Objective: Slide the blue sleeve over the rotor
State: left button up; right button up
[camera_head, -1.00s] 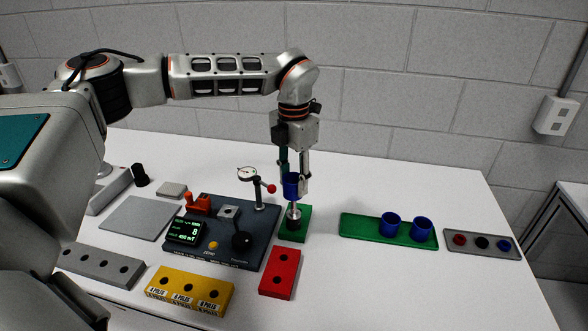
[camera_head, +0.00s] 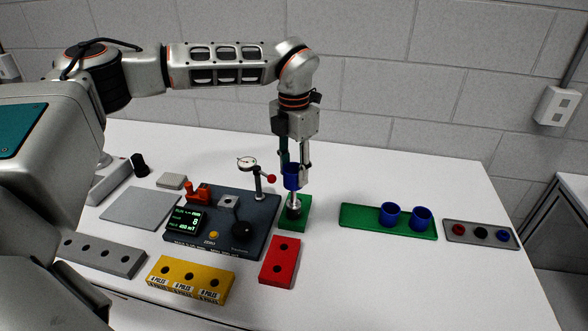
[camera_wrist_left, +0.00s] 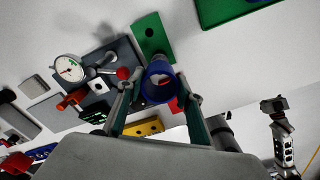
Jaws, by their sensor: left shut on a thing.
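My left gripper (camera_head: 292,180) is shut on a blue sleeve (camera_head: 291,172); the sleeve is upright. In the left wrist view the sleeve (camera_wrist_left: 160,88) sits between the two fingers. The silver rotor (camera_head: 294,203) stands upright on a dark base on a small green block (camera_head: 302,224). The sleeve is above the rotor, and its lower rim appears near the rotor's top. I cannot tell whether they touch or are exactly in line.
Two more blue sleeves (camera_head: 421,218) stand on a green tray (camera_head: 358,219) to the right. A dial gauge (camera_head: 246,163) on a dark fixture (camera_head: 259,227) stands close left of the rotor. A red block (camera_head: 280,268) lies in front. White table is clear behind.

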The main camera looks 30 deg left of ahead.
aim_at(294, 188)
pick_arm(q)
jog(key=shift+f, duration=0.2)
dwell(0.3)
jog(key=shift+f+b, duration=0.4)
jog(key=shift+f, duration=0.35)
jog(key=shift+f, duration=0.25)
jog(key=shift+f+b, duration=0.4)
jog(key=shift+f, duration=0.3)
jog(key=shift+f, duration=0.2)
jog(key=shift+f+b, duration=0.35)
jog(key=shift+f, duration=0.4)
jog(key=shift+f, duration=0.25)
